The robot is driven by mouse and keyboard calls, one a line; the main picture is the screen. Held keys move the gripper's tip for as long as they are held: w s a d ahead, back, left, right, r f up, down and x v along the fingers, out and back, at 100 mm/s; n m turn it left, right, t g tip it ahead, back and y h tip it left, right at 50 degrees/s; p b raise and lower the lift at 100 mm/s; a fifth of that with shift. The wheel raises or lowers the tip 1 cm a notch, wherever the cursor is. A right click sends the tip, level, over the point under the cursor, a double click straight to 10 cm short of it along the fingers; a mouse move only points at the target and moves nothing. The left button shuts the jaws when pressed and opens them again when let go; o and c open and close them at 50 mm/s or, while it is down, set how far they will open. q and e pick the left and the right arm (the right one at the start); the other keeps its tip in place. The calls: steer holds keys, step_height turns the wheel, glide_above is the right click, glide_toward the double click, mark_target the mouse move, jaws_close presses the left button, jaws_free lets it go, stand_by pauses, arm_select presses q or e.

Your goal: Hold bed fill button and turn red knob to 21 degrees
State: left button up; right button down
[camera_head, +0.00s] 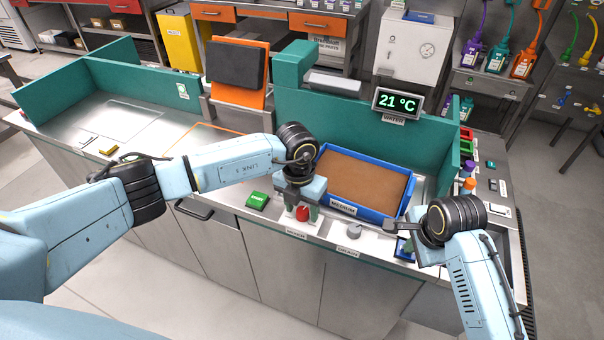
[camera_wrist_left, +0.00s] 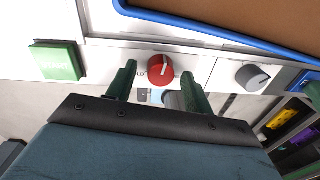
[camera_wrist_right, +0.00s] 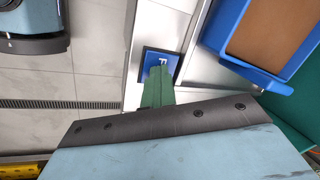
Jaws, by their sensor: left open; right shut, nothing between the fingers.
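The red knob (camera_head: 302,214) is on the front strip of the bench. It also shows in the left wrist view (camera_wrist_left: 160,69), its white mark near upright. My left gripper (camera_head: 302,208) is open, with its green fingers on either side of the knob; contact cannot be told. The water display (camera_head: 397,101) reads 21 °C. The blue button (camera_head: 402,251) is at the front right. In the right wrist view, the blue button (camera_wrist_right: 149,62) shows part of a white letter. My right gripper (camera_wrist_right: 158,72) is shut and empty, its fingertips over the button and hiding part of it.
A grey knob (camera_head: 354,231) stands between the red knob and blue button. A green start button (camera_head: 257,200) is left of the red knob. A blue-rimmed tray (camera_head: 376,216) of brown medium lies just behind. Teal walls (camera_head: 340,118) stand behind it.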

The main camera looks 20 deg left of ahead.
arm_select(q)
steer(key=shift+n, duration=1.2)
arm_select(e)
steer(key=shift+s+f, duration=0.1)
steer(key=shift+f, duration=0.05)
arm_select(q)
steer(key=shift+r+n, duration=0.3)
steer(key=shift+n, duration=0.2)
step_height(320, 180, up, 12)
steer(key=m, duration=0.3)
steer(key=shift+f, duration=0.25)
steer(key=shift+s+d, duration=0.1)
stand_by(1.1)
arm_select(e)
step_height(320, 180, up, 5)
steer(key=p, duration=0.7)
steer(key=shift+r, duration=0.2)
arm_select(q)
step_height(320, 180, up, 7)
glide_above(302, 212)
steer(key=shift+f, duration=0.15)
arm_select(e)
steer(key=shift+f, duration=0.1)
